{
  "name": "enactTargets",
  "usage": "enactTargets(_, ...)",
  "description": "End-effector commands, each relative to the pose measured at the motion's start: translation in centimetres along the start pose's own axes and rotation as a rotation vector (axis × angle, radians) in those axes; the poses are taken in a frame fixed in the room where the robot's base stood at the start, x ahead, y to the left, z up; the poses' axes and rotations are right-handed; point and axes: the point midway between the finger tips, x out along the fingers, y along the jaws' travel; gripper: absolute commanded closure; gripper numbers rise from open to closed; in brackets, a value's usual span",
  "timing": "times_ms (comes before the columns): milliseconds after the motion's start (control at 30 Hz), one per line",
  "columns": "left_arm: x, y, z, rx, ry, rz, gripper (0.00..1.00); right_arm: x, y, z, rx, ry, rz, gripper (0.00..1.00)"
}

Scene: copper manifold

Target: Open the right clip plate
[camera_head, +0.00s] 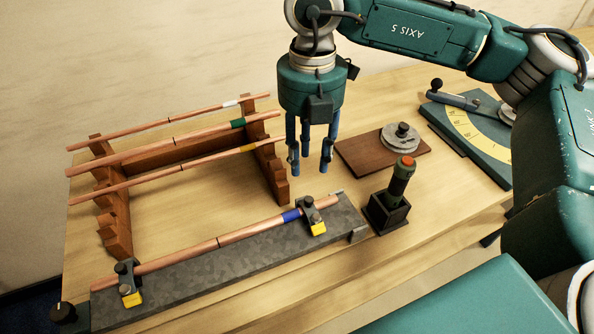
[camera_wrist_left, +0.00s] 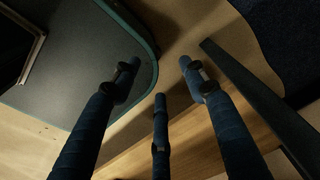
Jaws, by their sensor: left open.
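The right clip plate (camera_head: 311,215), dark with a knob and a yellow tab, sits at the right end of the grey block (camera_head: 215,276). It lies at the copper pipe with the blue band (camera_head: 250,229); whether it is shut over the pipe is too small to tell. A similar left clip plate (camera_head: 128,285) sits at the block's left end. My right gripper (camera_head: 309,168) points down, empty, with its fingers apart, above and behind the right clip plate, not touching it. My left gripper (camera_wrist_left: 158,70) is open and empty in the left wrist view.
A wooden rack (camera_head: 118,222) with several copper pipes stands behind the block. To the right are a black-and-green tool with an orange top in a dark holder (camera_head: 388,213), a brown board with a metal disc (camera_head: 358,158) and a green angle gauge (camera_head: 470,140).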

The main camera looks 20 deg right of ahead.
Motion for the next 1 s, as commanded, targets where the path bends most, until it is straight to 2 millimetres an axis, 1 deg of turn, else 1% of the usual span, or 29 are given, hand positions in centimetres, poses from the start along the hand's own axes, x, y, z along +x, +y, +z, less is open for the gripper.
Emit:
enactTargets(67, -0.1, -0.2, -0.7, 0.000, 0.008, -0.002, 0.56, 0.2, -0.1, 0.1, 0.003, -0.003, -0.003, 0.65)
enactTargets(167, -0.5, -0.1, -0.2, 0.000, 0.002, 0.000, 0.56, 1.0, -0.1, 0.1, 0.003, -0.002, -0.005, 0.65)
enactTargets(267, -1.2, 0.3, 1.8, 0.000, -0.027, 0.003, 0.56, 2.6, -0.2, 0.0, 0.002, 0.000, -0.006, 0.65)
enactTargets(300, -1.6, 0.4, 2.8, 0.000, -0.041, 0.005, 0.56, 3.3, -0.2, 0.1, 0.003, 0.000, -0.006, 0.65)
enactTargets(400, -2.3, 0.7, 4.6, 0.000, -0.068, 0.009, 0.56, 5.3, -0.3, 0.0, 0.002, 0.000, -0.007, 0.65)
enactTargets(500, -3.0, 0.8, 5.2, 0.000, -0.076, 0.010, 0.56, 7.2, -0.2, 0.0, 0.002, 0.000, -0.005, 0.65)
enactTargets(567, -3.2, 0.8, 5.0, 0.000, -0.073, 0.010, 0.56, 8.2, -0.2, 0.0, 0.001, 0.000, -0.005, 0.65)
enactTargets(633, -3.4, 0.6, 4.1, 0.000, -0.062, 0.008, 0.56, 9.1, -0.1, 0.1, 0.002, -0.001, -0.003, 0.65)
enactTargets(800, -3.5, 0.2, 0.9, 0.000, -0.017, 0.003, 0.56, 10.5, -0.1, 0.1, 0.002, -0.002, -0.002, 0.65)
enactTargets(833, -3.5, 0.2, 0.6, 0.000, -0.012, 0.003, 0.56, 10.6, -0.1, 0.1, 0.001, -0.002, -0.002, 0.65)
enactTargets(900, -3.5, 0.1, 0.3, 0.000, -0.008, 0.002, 0.56, 10.7, -0.1, 0.1, 0.001, -0.003, -0.001, 0.65)
enactTargets(1000, -3.4, 0.2, 0.7, 0.000, -0.014, 0.003, 0.56, 10.8, -0.1, 0.1, 0.001, -0.003, -0.001, 0.65)
